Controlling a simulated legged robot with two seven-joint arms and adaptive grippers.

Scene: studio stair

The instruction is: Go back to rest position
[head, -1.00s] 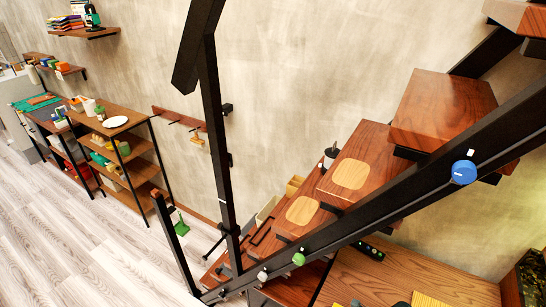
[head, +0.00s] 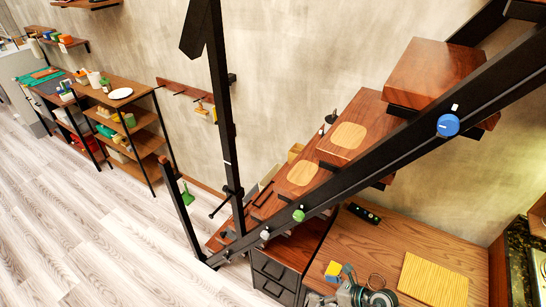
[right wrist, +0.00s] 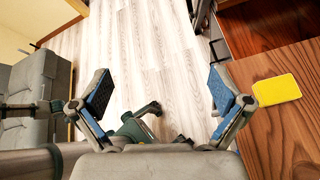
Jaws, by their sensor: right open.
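My right gripper (head: 362,286) shows at the bottom edge of the head view, low over the near side of the wooden desk top (head: 400,243). In the right wrist view its two blue-padded fingers (right wrist: 158,93) stand wide apart with nothing between them. A small yellow square piece (head: 333,269) lies on the desk beside the gripper; it also shows in the right wrist view (right wrist: 277,89), to the right of the fingers and apart from them. My left gripper does not show in the head view.
A black stair rail (head: 385,150) slants across above the desk, with wooden steps (head: 437,75) behind it. A yellow ribbed slab (head: 432,280) and a black strip (head: 364,212) lie on the desk. Shelves (head: 130,115) stand at left. Pale floor (head: 90,230) is open.

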